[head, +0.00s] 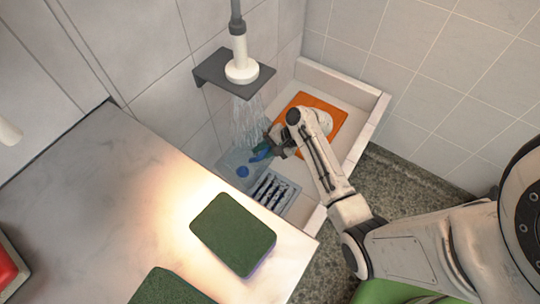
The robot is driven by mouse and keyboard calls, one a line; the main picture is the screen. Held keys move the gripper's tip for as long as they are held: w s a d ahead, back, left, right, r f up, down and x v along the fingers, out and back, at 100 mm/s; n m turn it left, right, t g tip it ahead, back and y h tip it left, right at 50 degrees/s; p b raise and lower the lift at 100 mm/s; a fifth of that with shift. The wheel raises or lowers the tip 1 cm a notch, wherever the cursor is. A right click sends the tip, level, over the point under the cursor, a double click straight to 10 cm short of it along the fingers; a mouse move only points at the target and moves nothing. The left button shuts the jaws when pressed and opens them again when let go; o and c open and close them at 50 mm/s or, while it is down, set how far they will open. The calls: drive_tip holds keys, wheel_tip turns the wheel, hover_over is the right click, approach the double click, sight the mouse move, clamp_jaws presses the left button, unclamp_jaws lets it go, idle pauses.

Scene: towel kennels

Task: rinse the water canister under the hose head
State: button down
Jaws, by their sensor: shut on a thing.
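The white hose head (241,70) hangs on the tiled wall at a dark grey bracket (215,74), and water (247,122) streams down from it into the basin. My gripper (270,149) is inside the basin, just right of the stream's lower end. It is shut on a small blue and green thing (260,153), which I take to be the water canister. The arm and jaws hide much of it. It is at the lower right edge of the falling water; I cannot tell how much water strikes it.
A marble counter (110,190) at left bears green pads (233,233) and a red thing (6,270). Speckled floor (400,180) lies right.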

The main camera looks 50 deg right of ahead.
sight(243, 158)
drive_tip(key=shift+w+b, duration=0.35)
drive_tip(key=shift+w, duration=1.8)
drive_tip(key=shift+r, duration=0.1)
drive_tip(key=shift+a, duration=0.15)
drive_tip(key=shift+a+p, duration=1.35)
drive_tip(key=shift+a, duration=0.55)
drive_tip(key=shift+s+r+p, duration=0.1)
drive_tip(key=shift+s+p, duration=0.6)
drive_tip(key=shift+s, duration=0.15)
drive_tip(key=s+p, duration=0.6)
drive_tip(key=s, duration=0.6)
drive_tip(key=shift+s+d, duration=0.25)
